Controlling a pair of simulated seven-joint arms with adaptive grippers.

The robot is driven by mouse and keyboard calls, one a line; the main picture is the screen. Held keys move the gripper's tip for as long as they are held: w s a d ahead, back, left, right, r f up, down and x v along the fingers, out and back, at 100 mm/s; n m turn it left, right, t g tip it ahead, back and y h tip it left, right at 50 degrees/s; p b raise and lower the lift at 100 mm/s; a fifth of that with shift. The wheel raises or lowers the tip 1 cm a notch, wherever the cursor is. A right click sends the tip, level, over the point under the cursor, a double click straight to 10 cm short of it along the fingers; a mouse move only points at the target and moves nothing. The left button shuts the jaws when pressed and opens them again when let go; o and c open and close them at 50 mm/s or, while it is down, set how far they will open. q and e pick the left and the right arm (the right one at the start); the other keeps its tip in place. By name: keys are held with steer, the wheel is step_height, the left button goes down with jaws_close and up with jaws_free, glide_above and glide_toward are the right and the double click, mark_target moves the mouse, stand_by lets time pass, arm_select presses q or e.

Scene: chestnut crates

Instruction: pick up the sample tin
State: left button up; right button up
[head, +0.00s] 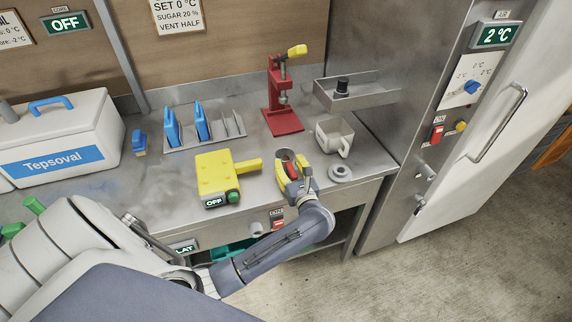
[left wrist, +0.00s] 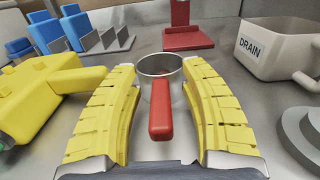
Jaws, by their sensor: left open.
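A small round metal tin with a red handle, which seems to be the sample tin (left wrist: 160,66), stands on the steel counter. In the head view the tin (head: 287,155) is partly hidden by my left gripper (head: 292,167). In the left wrist view my left gripper (left wrist: 159,78) is open. Its yellow fingers stand to either side of the tin, and the red handle points back between them. I cannot tell whether either finger touches the tin. My right gripper is not in view.
A yellow device (head: 214,175) stands close left. A white DRAIN jug (head: 335,136) and a grey ring (head: 340,172) stand to the right. A red press (head: 282,118) and a rack with blue pieces (head: 205,134) are behind. The counter's front edge is near.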

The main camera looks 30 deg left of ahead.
arm_select(q)
steer(key=shift+c, duration=0.4)
jaws_close()
